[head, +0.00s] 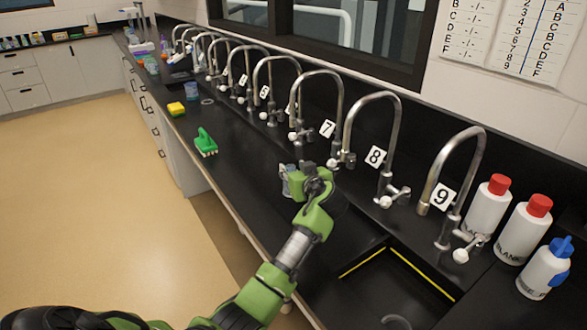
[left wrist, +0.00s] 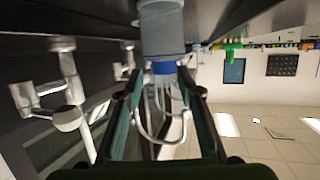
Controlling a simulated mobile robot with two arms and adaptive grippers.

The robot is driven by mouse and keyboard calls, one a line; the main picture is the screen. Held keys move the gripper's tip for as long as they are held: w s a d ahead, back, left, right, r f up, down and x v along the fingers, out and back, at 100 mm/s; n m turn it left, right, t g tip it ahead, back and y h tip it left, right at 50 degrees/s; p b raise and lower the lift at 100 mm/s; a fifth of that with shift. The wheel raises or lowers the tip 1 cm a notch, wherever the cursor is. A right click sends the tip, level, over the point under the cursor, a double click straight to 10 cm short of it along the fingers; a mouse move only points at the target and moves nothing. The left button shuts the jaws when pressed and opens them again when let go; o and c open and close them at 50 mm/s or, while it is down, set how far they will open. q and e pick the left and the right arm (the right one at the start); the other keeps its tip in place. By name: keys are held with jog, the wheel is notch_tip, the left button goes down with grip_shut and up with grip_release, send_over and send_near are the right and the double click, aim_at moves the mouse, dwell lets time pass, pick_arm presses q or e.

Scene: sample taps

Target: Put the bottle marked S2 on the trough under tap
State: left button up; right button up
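A translucent grey-blue bottle (head: 287,181) stands on the black counter, partly hidden by my left gripper (head: 308,178). In the left wrist view, which is upside down, the bottle (left wrist: 162,30) has a blue cap toward my fingers. My left gripper (left wrist: 160,80) is open, its fingertips on either side of the cap with small gaps. I cannot read a mark on the bottle. A row of curved taps runs along the wall; tap 7 (head: 338,85) and tap 8 (head: 398,115) are nearest the gripper. A dark recess with yellow edging (head: 420,270) lies at the front right. My right gripper is not in view.
Tap 9 (head: 478,145) and red-capped white bottles (head: 487,212) stand at right, with a blue-topped bottle (head: 545,270). A green brush (head: 206,143), yellow sponge (head: 176,108) and blue cup (head: 191,90) lie further left. Counter between brush and gripper is clear.

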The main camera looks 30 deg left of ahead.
pick_arm(q)
jog(key=shift+a+f, duration=0.1)
jog(key=shift+a, duration=0.2)
jog(key=b+v, duration=0.1)
jog(key=v, duration=1.1)
jog(key=shift+b, duration=0.3)
jog(key=shift+d, duration=0.15)
